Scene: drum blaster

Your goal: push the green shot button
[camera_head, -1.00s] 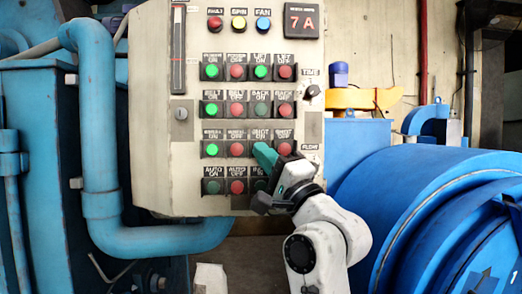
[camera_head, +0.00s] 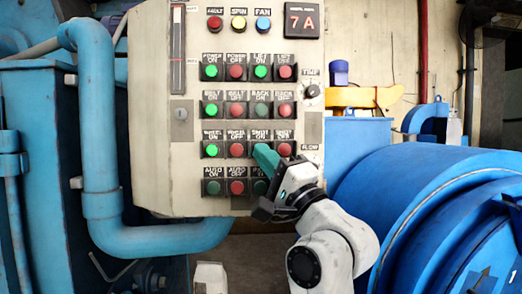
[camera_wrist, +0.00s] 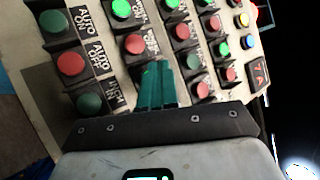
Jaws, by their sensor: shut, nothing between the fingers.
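My gripper (camera_head: 264,157) has teal fingers, shut with nothing between them, and points at the panel's third button row. The green shot button, below the "SHOT ON" label (camera_head: 259,134), is hidden behind the fingertips in the head view. In the wrist view my gripper (camera_wrist: 157,75) also covers the spot where this button sits, between the red wheel-off button (camera_wrist: 134,43) and the hidden shot-off button's place. The red shot-off button (camera_head: 284,149) shows just right of the fingers in the head view. I cannot tell whether the fingertips touch the button.
The beige control panel (camera_head: 155,100) carries several rows of green and red buttons. A dark green button (camera_head: 260,187) sits just below the fingers. A dark green back-on button (camera_head: 261,109) is above. Blue pipe (camera_head: 95,140) stands left, and a blue drum (camera_head: 410,215) right.

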